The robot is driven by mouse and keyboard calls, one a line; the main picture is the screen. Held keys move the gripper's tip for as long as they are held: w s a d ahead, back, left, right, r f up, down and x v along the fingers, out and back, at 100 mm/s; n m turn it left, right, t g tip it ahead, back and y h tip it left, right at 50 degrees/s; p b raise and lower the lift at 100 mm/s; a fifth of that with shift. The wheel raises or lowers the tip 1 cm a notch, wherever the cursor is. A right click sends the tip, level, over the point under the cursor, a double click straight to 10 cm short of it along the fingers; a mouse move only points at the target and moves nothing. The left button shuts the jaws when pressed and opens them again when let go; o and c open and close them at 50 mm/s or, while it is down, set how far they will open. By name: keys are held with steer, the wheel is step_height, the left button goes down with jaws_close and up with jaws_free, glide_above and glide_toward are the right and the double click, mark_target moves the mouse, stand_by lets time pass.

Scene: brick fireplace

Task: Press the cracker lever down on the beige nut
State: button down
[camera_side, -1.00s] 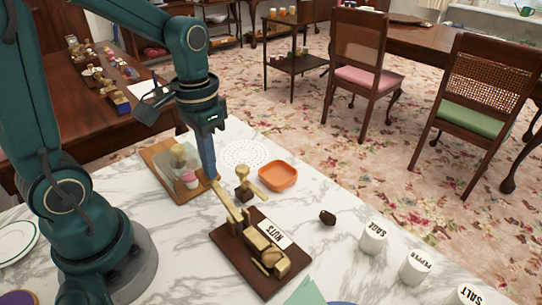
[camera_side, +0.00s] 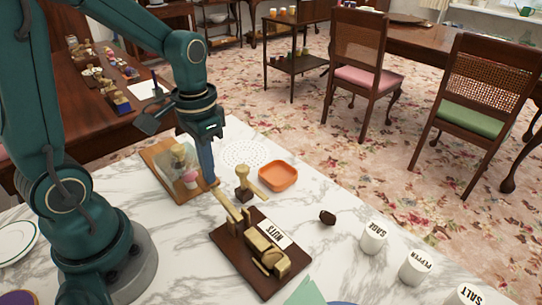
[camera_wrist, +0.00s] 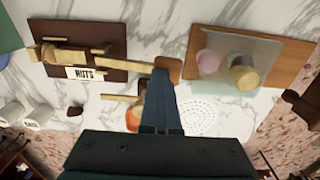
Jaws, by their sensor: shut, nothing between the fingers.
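The nut cracker is a brass mechanism on a dark wooden board (camera_side: 228,248) with a white NUTS label; it also shows in the wrist view (camera_wrist: 118,38). Its long brass lever (camera_side: 227,203) points from the mechanism toward my gripper, and it also shows in the wrist view (camera_wrist: 128,64). My gripper (camera_side: 213,184) is shut and empty, pointing down at the lever's free end. In the wrist view its tips (camera_wrist: 168,70) overlap that end; contact is not certain. I cannot pick out the beige nut among the similar-coloured brass parts.
A brass-topped piece on a dark base (camera_side: 243,193) and an orange dish (camera_side: 278,176) stand close to the lever. A wooden board with a clear cover (camera_side: 163,178) lies behind my gripper. A dark brown lump (camera_side: 327,217) and labelled white pots (camera_side: 373,237) are to the right.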

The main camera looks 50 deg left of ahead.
steer(key=shift+a+f, duration=0.15)
steer(key=shift+f, duration=0.3)
stand_by(0.4)
steer(key=shift+r, duration=2.55)
step_height(320, 180, up, 7)
steer(key=s+d+f+t, duration=0.2)
steer(key=s+d+t, duration=0.3)
steer(key=shift+s+d+f+t, duration=0.15)
steer(key=shift+d+f+t, duration=0.05)
steer(key=shift+d+t, duration=0.1)
stand_by(0.4)
